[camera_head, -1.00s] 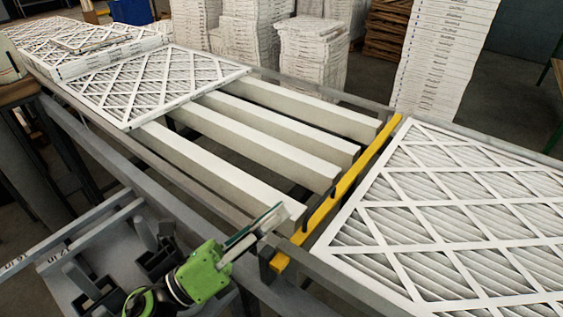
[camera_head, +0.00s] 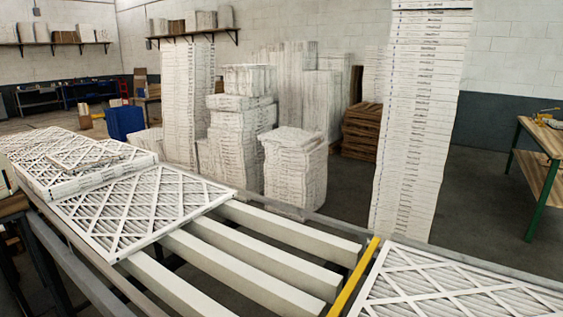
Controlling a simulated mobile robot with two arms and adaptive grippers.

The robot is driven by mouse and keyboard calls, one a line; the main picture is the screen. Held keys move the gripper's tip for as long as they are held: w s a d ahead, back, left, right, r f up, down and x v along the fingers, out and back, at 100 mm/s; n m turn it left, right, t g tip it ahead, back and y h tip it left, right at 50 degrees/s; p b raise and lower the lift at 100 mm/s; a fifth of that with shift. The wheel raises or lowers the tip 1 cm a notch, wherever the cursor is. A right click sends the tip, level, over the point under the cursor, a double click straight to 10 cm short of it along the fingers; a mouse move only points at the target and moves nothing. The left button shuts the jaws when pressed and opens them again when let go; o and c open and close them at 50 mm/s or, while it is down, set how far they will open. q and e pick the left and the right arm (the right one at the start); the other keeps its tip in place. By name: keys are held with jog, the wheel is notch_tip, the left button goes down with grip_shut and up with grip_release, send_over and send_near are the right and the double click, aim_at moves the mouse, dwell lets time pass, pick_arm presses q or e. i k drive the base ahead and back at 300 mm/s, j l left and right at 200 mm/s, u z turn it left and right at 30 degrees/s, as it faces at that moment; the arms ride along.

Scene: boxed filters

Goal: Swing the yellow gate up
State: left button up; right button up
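The yellow gate (camera_head: 355,279) is a narrow bar across the conveyor at the lower right of the head view. It lies low, about level with the rollers, between the pale rollers (camera_head: 262,247) and a filter on its right. Its near part is cut off by the bottom edge of the picture. Neither of my grippers is in view.
A white lattice filter (camera_head: 445,285) lies right of the gate. Another filter (camera_head: 140,208) lies left of the rollers, with stacked filters (camera_head: 75,165) beyond. Tall filter stacks (camera_head: 420,120) stand behind the conveyor. A wooden workbench (camera_head: 540,160) is at the far right.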

aim_at(336, 311)
jog(key=k+j, duration=0.2)
jog(key=j, duration=0.15)
jog(key=k+j, duration=0.15)
jog(key=j, duration=0.25)
jog(key=k+j, duration=0.2)
jog(key=j, duration=0.15)
jog(key=k+j, duration=0.15)
jog(key=j, duration=0.25)
jog(key=k+j, duration=0.2)
jog(key=j, duration=0.15)
